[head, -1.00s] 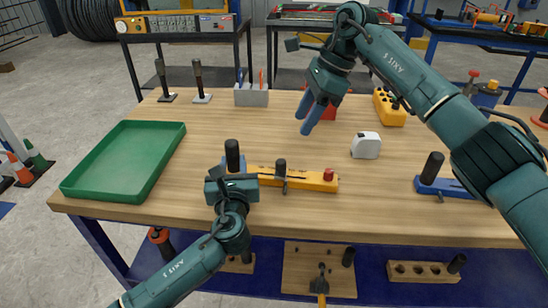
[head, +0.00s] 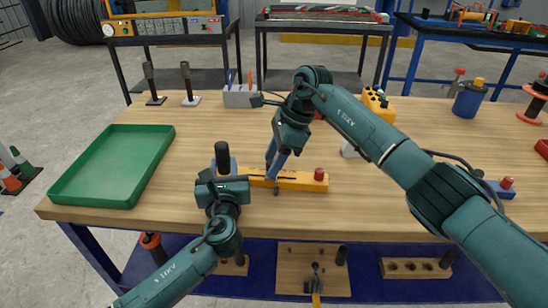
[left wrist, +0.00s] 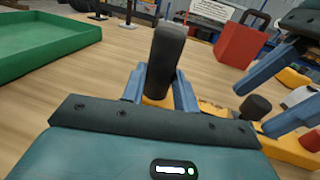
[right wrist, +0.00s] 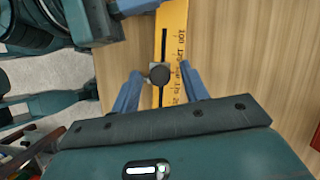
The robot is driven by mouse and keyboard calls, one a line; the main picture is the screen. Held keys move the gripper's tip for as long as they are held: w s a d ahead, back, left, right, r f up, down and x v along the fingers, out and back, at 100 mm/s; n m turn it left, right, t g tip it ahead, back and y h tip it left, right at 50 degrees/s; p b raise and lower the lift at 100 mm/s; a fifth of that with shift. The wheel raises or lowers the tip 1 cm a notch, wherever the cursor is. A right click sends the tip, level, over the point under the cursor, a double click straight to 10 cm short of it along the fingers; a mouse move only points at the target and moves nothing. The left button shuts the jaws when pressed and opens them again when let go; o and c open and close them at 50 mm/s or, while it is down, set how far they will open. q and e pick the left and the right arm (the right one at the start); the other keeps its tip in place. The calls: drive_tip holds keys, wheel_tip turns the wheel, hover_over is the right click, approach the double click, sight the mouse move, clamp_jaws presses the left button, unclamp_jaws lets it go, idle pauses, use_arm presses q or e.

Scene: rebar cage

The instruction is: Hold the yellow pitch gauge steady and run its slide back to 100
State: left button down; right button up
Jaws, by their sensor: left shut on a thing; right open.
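The yellow pitch gauge (head: 300,183) lies on the workbench, with a red knob (head: 319,174) at its right end. My left gripper (left wrist: 160,95) is shut on the black upright handle (left wrist: 166,55) at the gauge's left end. The slide's dark round knob (right wrist: 158,75) stands over the slot, beside the printed scale. The 100 mark (right wrist: 180,38) is visible farther up the gauge from the knob; the exact slide reading is unclear. My right gripper (right wrist: 162,88) is open, its fingers on either side of the knob with gaps. In the head view this gripper (head: 273,172) hides the knob.
A green tray (head: 60,195) sits at the bench's left. A grey bin (head: 240,98) is at the back. The bench in front of the gauge is clear.

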drive_tip(key=shift+c, duration=0.5)
clamp_jaws()
drive_tip(key=shift+a, duration=0.1)
drive_tip(key=shift+w+a+r, duration=0.1)
drive_tip(key=shift+w+a, duration=0.1)
drive_tip(key=shift+a, duration=1.15)
drive_tip(key=shift+w+a, duration=0.15)
drive_tip(key=shift+a, duration=1.2)
use_arm(q)
drive_tip(key=shift+d, duration=0.1)
use_arm(e)
drive_tip(key=shift+o, duration=0.5)
unclamp_jaws()
drive_tip(key=v, duration=1.2)
